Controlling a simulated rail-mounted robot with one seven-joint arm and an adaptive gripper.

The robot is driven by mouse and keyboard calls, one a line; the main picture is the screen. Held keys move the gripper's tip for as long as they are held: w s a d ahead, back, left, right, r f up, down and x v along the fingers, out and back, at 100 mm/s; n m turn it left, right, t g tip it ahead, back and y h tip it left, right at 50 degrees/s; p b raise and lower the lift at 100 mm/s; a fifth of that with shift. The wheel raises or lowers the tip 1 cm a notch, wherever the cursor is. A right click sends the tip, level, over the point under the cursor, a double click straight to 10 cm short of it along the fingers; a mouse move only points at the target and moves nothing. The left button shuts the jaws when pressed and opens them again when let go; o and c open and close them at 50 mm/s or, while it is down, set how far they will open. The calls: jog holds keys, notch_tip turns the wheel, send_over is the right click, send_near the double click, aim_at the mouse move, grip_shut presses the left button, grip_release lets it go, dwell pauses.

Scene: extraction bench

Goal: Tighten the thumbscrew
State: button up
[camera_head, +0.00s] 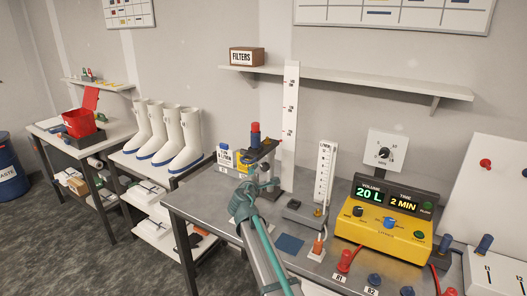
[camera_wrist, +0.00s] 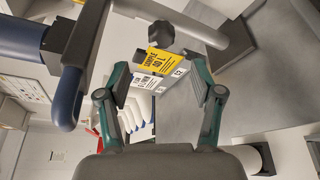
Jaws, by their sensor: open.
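A dark lobed knob (camera_wrist: 160,33), which looks like the thumbscrew, shows in the wrist view beyond my fingertips, near the top middle. My gripper (camera_wrist: 161,82) is open, with its green fingers on either side and nothing clasped between the pads. The knob is apart from both fingers. In the head view my gripper (camera_head: 262,184) is in front of a dark clamp stand (camera_head: 264,150) that has a blue and red cylinder (camera_head: 255,134) on top. I cannot make out the knob in the head view.
A yellow "SAMPLE 40 L" label (camera_wrist: 155,62) shows behind the fingertips. A blue curved handle (camera_wrist: 69,98) is close on the left in the wrist view. A tall white ruler (camera_head: 289,125) and a yellow pump box (camera_head: 385,222) stand to the right.

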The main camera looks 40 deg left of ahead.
aim_at(264, 169)
jog(key=p, duration=0.2)
jog(key=n+p, duration=0.1)
jog(key=p, duration=0.1)
jog(key=shift+s+d+r+g, duration=0.25)
jog(key=shift+d+r+g, duration=0.05)
jog(key=shift+r, duration=0.05)
jog(key=shift+h, duration=0.3)
jog(key=p+x, duration=0.3)
jog(key=x, duration=0.6)
jog(key=shift+w+a+r+p, duration=0.1)
jog(key=shift+w+a+p, duration=0.15)
jog(key=shift+w+p, duration=0.05)
jog(key=shift+w+a+f, duration=0.2)
jog(key=shift+w+f, duration=0.1)
jog(key=shift+w, duration=0.15)
jog(key=c, duration=1.2)
jog(key=shift+o, duration=0.2)
